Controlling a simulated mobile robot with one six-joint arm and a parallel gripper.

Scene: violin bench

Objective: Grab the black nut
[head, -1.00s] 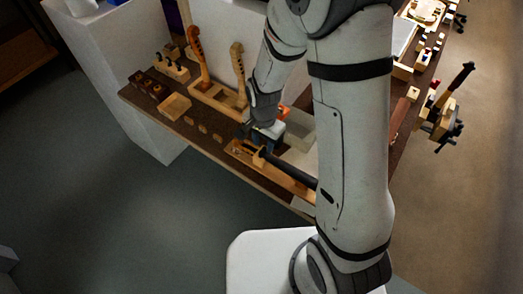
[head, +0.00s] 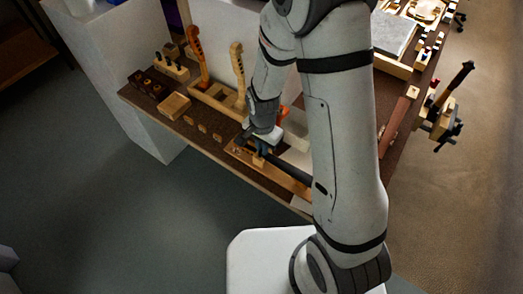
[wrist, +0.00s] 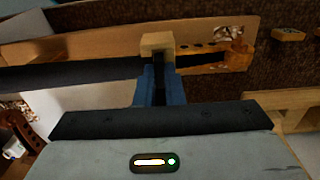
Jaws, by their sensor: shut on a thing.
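My gripper (wrist: 158,78) has its two blue fingers closed at the end of a black fingerboard (wrist: 75,76) in the wrist view. A dark piece, seemingly the black nut (wrist: 159,88), shows in the narrow gap between them; it is mostly hidden. A pale wood block (wrist: 157,43) shows just beyond the fingertips. The brown violin pegbox (wrist: 232,56) lies to the right. In the head view my gripper (head: 261,148) is low over the bench's front part, and the fingerboard (head: 290,172) runs down to the right from it. I cannot tell whether the nut is lifted.
A wooden tray (head: 215,94) with two upright scrolled necks (head: 195,58) is behind. A small wooden box (head: 174,106) and several small blocks are on the left of the bench. A vise (head: 441,119) is at the right edge. My arm covers the bench's middle.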

